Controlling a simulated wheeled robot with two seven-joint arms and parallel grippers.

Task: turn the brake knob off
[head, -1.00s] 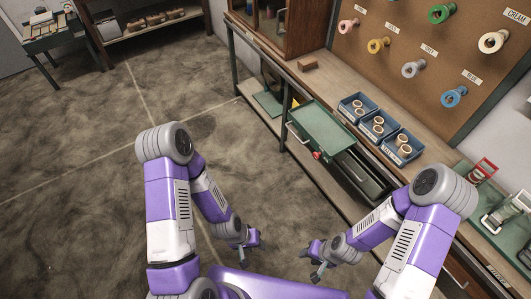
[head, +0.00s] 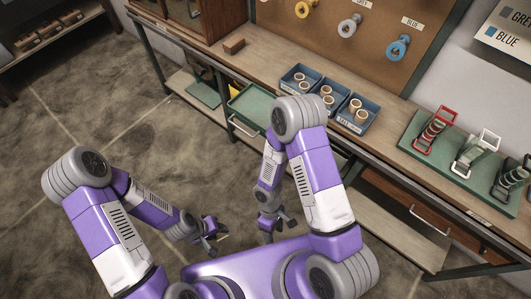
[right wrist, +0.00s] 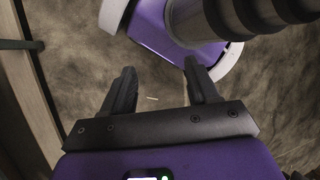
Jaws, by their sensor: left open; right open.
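No brake knob can be made out in these frames. Three small winding stands sit on a green mat (head: 408,145) at the right of the bench: a red-framed one (head: 436,130), a white-framed one (head: 476,150) and a dark one (head: 513,178), cut by the picture's edge. My left gripper (head: 212,246) is open and empty over the floor, low in the head view. My right gripper (head: 278,229) is open, low in front of the bench, away from the stands. In the right wrist view its two fingers (right wrist: 161,88) are apart with only floor between them.
Blue bins (head: 327,96) with tape rolls stand on the bench (head: 385,140). A green drawer (head: 250,106) juts out below, partly hidden by my right arm. Spools hang on the pegboard (head: 375,30). The bench has a lower shelf (head: 400,235). Floor at left is clear.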

